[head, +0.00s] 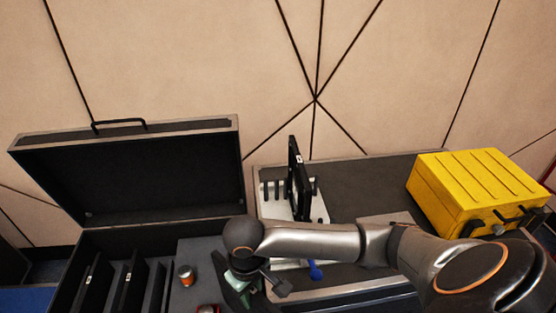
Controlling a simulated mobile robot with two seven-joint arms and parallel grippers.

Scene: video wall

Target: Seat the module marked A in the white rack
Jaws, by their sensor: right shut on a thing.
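The white rack (268,207) stands on the table in the middle, with several dark slots on its left part. A tall black module (297,172) with a small white mark stands upright at the rack; the letter is too small to read, and I cannot tell how deep it sits. More black modules (129,282) stand in the open case on the left. My right gripper (240,292) points down in front of the rack, at the case's right side. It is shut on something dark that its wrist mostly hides. My left gripper is out of view.
The open black case (155,232) has its lid (135,175) raised. An orange and grey can (186,275) and a partly cut-off red item (207,309) are by the gripper. A blue-handled tool (315,270) lies before the rack. A yellow toolbox (470,185) stands at right.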

